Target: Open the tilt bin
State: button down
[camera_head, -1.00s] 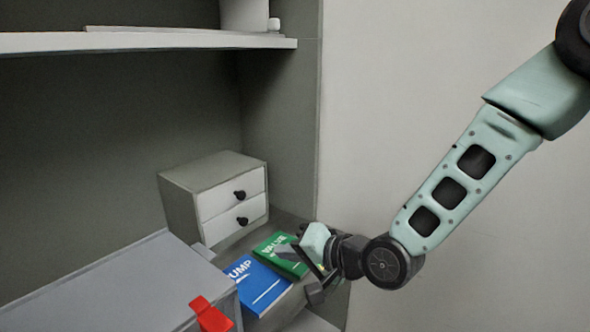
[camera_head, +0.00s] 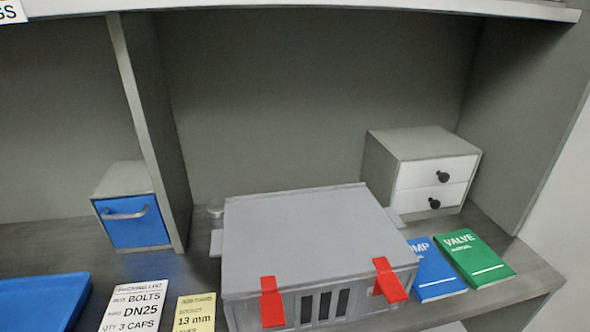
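The tilt bin is most likely the small grey box with a blue front (camera_head: 136,222) and a grey bar handle (camera_head: 126,213), on the shelf at the left, beside the upright divider. Its blue front looks shut, flush with the box. My gripper is not in the current head view, so its state is not shown.
A grey case (camera_head: 300,232) with red latches stands mid-shelf. A white two-drawer cabinet (camera_head: 421,180), a blue manual (camera_head: 436,277) and a green manual (camera_head: 474,256) are at the right. The divider (camera_head: 158,140) stands right of the bin. A blue tray (camera_head: 42,300) and label cards (camera_head: 138,305) lie in front.

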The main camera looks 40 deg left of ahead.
aim_at(134, 220)
jog(key=u, duration=3.4)
jog(key=j, duration=0.1)
